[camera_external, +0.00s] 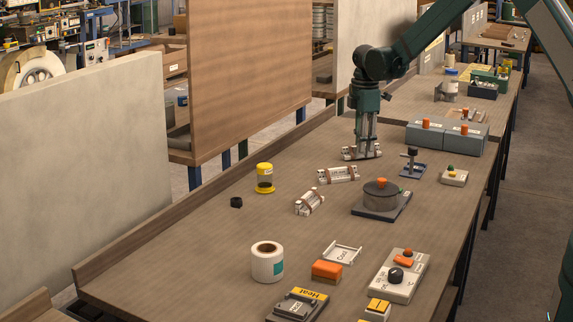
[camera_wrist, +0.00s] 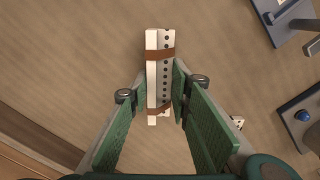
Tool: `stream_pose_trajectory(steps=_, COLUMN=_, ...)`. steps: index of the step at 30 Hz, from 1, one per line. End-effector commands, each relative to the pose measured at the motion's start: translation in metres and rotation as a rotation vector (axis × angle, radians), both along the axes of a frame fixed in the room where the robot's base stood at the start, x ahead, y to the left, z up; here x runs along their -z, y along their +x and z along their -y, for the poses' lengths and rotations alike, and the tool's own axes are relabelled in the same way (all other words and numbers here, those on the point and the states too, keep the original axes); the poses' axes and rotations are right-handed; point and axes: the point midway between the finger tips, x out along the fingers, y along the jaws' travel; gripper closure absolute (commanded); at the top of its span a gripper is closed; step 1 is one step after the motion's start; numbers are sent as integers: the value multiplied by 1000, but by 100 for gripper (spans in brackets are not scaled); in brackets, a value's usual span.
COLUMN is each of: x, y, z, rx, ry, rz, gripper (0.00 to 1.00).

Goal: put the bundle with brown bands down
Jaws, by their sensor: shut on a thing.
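My gripper (camera_external: 364,150) points straight down at the far part of the bench, its fingers shut on a bundle with brown bands (camera_external: 348,154). In the wrist view the bundle (camera_wrist: 152,50) shows as pale strips, one with a row of dark holes, with two brown bands around them. The green fingers of my gripper (camera_wrist: 161,85) lie along both sides of it. The bundle is at or just above the bench top; I cannot tell if it touches.
Two similar banded bundles, one (camera_external: 338,174) close in front and another (camera_external: 309,202) nearer, lie on the bench (camera_external: 215,235). A round grey device (camera_external: 381,194) and a small blue stand (camera_external: 412,168) are to the right.

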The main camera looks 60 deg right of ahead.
Motion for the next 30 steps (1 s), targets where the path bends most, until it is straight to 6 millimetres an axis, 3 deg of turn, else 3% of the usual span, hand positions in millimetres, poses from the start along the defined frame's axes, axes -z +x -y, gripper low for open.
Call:
stream_pose_trajectory(steps=15, x=7, y=0, z=0, rx=0, ry=0, rz=0, gripper=93)
stream_pose_trajectory(steps=16, x=7, y=0, z=0, rx=0, ry=0, rz=0, gripper=77)
stream_pose_trajectory(steps=19, x=6, y=0, z=0, rx=0, ry=0, rz=0, gripper=64)
stream_pose_trajectory(steps=30, x=6, y=0, z=0, rx=0, ry=0, rz=0, gripper=64)
